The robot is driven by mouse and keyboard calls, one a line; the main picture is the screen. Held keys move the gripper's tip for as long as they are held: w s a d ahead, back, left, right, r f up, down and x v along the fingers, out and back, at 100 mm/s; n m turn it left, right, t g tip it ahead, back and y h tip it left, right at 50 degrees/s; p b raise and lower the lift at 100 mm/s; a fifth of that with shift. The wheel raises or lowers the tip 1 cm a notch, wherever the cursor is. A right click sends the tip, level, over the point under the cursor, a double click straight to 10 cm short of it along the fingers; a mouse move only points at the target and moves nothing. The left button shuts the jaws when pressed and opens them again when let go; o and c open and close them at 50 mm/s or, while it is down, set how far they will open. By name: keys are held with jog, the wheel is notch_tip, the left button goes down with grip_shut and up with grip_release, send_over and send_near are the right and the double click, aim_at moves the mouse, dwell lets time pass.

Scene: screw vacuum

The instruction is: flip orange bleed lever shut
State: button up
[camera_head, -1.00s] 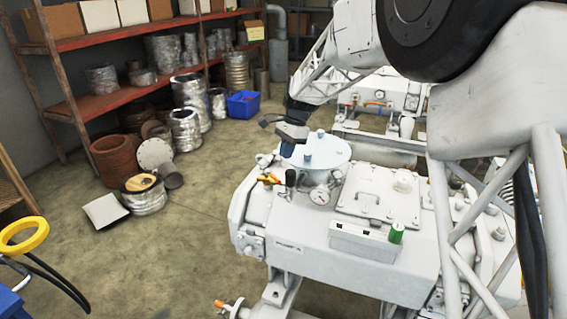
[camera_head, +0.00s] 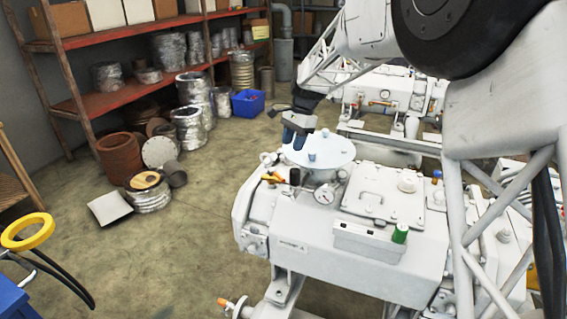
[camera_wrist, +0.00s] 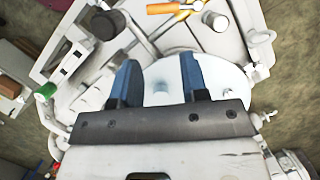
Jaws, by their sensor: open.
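An orange-yellow lever (camera_head: 272,178) sits on top of the white pump housing, at its left front, beside a black knob (camera_head: 295,176). A second orange-tipped handle (camera_head: 224,302) is low at the front left of the pump. My gripper (camera_head: 296,136) is above the pale round lid behind the lever. In the wrist view its two blue fingers (camera_wrist: 160,75) are apart, with nothing held between them, and the lever lies beyond their tips.
The round lid (camera_head: 322,150) has upright studs. A control box (camera_head: 365,238) with a green knob (camera_head: 400,233) is farther right. Open floor lies left of the pump.

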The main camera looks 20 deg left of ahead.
aim_at(277, 175)
jog(key=n, duration=0.5)
jog(key=s+a+f+n, duration=0.1)
jog(key=n, duration=0.5)
jog(key=a+f+n+t, duration=0.1)
jog(key=n, duration=0.4)
jog(key=shift+s+a+f+n+h, duration=0.2)
jog(key=shift+s+n+h, duration=0.2)
jog(key=shift+f, duration=0.1)
jog(key=shift+s+a+f, duration=0.15)
jog(key=shift+s+f, duration=0.05)
jog(key=shift+f, duration=1.05)
jog(key=shift+s+a+f, duration=0.15)
jog(key=shift+s+f, duration=0.1)
jog(key=shift+f, duration=0.95)
jog(key=shift+s+a+f, duration=0.15)
jog(key=shift+s+f, duration=0.05)
jog(key=shift+f, duration=1.05)
grip_shut()
